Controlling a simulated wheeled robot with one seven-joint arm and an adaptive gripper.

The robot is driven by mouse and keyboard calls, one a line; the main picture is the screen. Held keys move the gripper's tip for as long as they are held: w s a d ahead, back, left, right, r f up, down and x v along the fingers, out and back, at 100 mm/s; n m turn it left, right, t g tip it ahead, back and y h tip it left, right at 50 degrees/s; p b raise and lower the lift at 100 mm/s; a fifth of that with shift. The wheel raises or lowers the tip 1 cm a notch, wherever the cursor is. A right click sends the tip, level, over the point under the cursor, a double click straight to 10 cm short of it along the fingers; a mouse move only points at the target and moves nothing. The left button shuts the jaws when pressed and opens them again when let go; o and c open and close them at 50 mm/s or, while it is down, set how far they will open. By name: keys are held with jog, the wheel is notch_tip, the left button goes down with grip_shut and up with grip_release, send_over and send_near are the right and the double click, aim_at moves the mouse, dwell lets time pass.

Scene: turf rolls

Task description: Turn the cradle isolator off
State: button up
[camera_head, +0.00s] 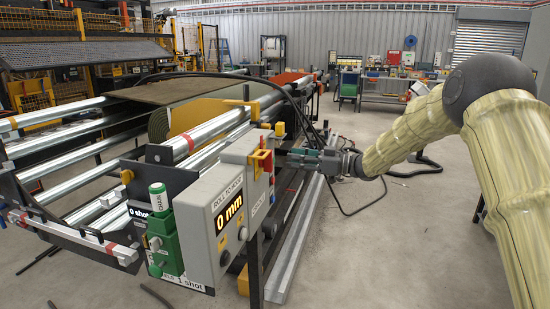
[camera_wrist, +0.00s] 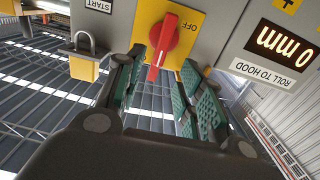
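The cradle isolator is a red rotary handle (camera_wrist: 171,42) on a yellow plate (camera_wrist: 150,12) marked OFF, fixed to a grey control box. The wrist view shows it upside down, the handle's narrow end pointing down and slightly left. In the head view the yellow plate (camera_head: 262,160) is on the box's right-hand side. My gripper (camera_wrist: 164,72) is open, with one green-padded finger on each side of the handle's lower end. I cannot tell whether either finger touches it. In the head view my gripper (camera_head: 291,158) is close to the isolator, coming from the right.
A brass padlock (camera_wrist: 84,66) hangs beside the left finger in the wrist view. The box carries a ROLL TO HOOD display (camera_wrist: 284,44) reading 0 mm and a START label (camera_wrist: 98,5). A green CHAIN unit (camera_head: 163,235) is at the box's left. Open floor (camera_head: 420,235) lies right.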

aim_at(272, 156)
jog(key=x, duration=0.7)
jog(key=shift+a+f, duration=0.1)
jog(key=shift+a, duration=0.15)
grip_shut()
